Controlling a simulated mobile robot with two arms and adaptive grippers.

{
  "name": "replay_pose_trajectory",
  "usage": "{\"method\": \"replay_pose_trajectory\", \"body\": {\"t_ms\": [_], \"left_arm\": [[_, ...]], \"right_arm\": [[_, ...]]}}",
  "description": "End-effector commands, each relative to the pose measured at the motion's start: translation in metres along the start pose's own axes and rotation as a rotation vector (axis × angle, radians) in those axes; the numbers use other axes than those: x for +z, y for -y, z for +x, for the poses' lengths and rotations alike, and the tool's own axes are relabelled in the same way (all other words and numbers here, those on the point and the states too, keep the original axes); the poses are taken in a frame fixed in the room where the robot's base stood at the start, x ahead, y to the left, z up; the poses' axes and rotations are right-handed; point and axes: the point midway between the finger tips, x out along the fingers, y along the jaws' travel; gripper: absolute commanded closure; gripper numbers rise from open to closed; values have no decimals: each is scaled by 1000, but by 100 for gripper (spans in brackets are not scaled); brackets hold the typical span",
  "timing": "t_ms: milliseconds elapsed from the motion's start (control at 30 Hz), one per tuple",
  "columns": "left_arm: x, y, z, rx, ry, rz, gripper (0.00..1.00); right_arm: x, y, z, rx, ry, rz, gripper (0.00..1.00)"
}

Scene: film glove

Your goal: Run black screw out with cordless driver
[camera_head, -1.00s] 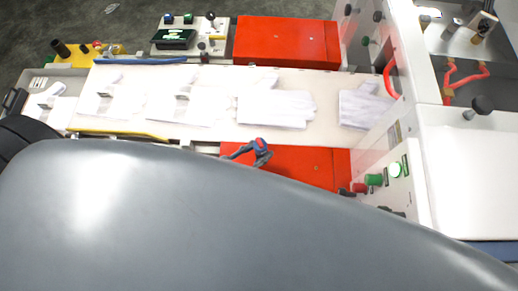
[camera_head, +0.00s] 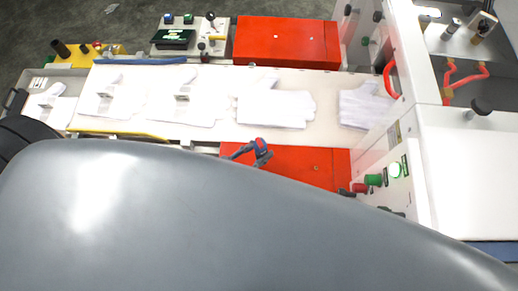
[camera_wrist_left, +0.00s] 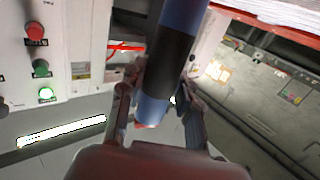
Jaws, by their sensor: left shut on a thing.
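In the left wrist view my left gripper (camera_wrist_left: 160,85) is shut on a blue and black cylindrical tool (camera_wrist_left: 175,45), which looks like the cordless driver. The tool runs up out of the picture between the two fingers, and a reddish part shows at its lower end. In the head view a small blue and red shape (camera_head: 257,150) shows over the front red cover. It looks like part of the driver or gripper, but I cannot tell which. A large grey surface, probably my own body, hides what lies below it. I cannot make out the black screw. My right gripper is not in view.
White gloves (camera_head: 275,108) lie along a pale conveyor (camera_head: 225,78). Red covers (camera_head: 287,42) flank it. A white machine panel (camera_head: 395,160) with red and green buttons stands at the right. A small control box (camera_head: 190,50) stands behind the conveyor.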

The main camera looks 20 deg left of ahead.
Motion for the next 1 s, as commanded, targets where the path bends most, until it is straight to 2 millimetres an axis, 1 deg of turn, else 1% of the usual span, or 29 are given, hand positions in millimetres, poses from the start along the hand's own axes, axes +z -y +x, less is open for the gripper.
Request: {"method": "replay_pose_trajectory", "body": {"t_ms": [500, 1000], "left_arm": [[-33, 0, -2, 1, -3, 1, 100], [-61, 0, -4, 1, -4, 0, 100]], "right_arm": [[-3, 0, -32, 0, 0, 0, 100], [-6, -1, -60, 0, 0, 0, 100]]}}
